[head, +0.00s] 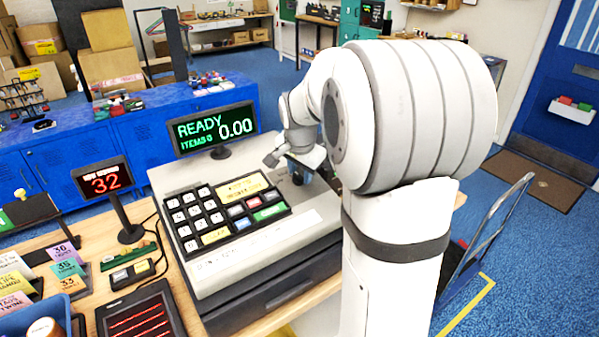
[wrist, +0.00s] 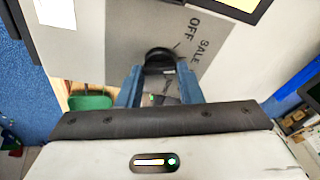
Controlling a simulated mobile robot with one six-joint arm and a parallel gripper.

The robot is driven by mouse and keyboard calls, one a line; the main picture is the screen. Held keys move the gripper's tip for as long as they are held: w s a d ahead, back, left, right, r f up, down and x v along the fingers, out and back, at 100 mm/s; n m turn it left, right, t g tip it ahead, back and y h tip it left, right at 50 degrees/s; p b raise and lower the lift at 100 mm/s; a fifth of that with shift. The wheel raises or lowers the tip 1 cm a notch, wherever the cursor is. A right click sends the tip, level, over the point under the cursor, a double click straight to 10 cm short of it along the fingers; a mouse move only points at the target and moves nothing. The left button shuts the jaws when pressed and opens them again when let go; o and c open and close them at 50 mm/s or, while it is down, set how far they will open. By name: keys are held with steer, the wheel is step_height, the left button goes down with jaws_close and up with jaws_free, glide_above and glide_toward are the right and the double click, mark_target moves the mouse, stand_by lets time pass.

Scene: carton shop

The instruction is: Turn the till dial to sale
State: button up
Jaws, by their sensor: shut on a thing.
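The till (head: 205,262) is a pale grey cash register on the wooden counter, with a black keypad. Its screen (head: 215,129) reads READY, ITEMS 0 and 0.00. In the wrist view the round black till dial (wrist: 159,56) sits on a grey plate, with the printed words OFF (wrist: 193,28) and SALE (wrist: 204,49) beside it. My gripper (wrist: 158,73) is shut on the dial, one blue-grey finger on each side. I cannot tell which mark the dial points to. In the head view my gripper (head: 300,174) is at the till's right end, and my arm hides the dial.
A red number display (head: 103,181) showing 32 stands left of the till, with coloured tags (head: 66,262) and a dark pad (head: 140,318) near it. Blue cabinets (head: 145,130) stand behind. A hand truck (head: 490,240) is to the right on blue floor.

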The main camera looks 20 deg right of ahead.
steer(key=o, duration=1)
steer(key=b+v, duration=0.1)
steer(key=v, duration=0.7)
steer(key=shift+f, duration=0.1)
steer(key=s+a+f+n, duration=0.2)
steer(key=s+a+n, duration=0.1)
steer(key=s, duration=0.4)
steer(key=s+a+f+n+y, duration=0.1)
steer(key=s+a+f+n, duration=0.2)
steer(key=s+n, duration=0.2)
steer(key=s+a+f+n, duration=0.2)
steer(key=s+a+n, duration=0.2)
steer(key=s, duration=0.6)
steer(key=shift+f+y, duration=0.3)
steer(key=shift+f, duration=0.05)
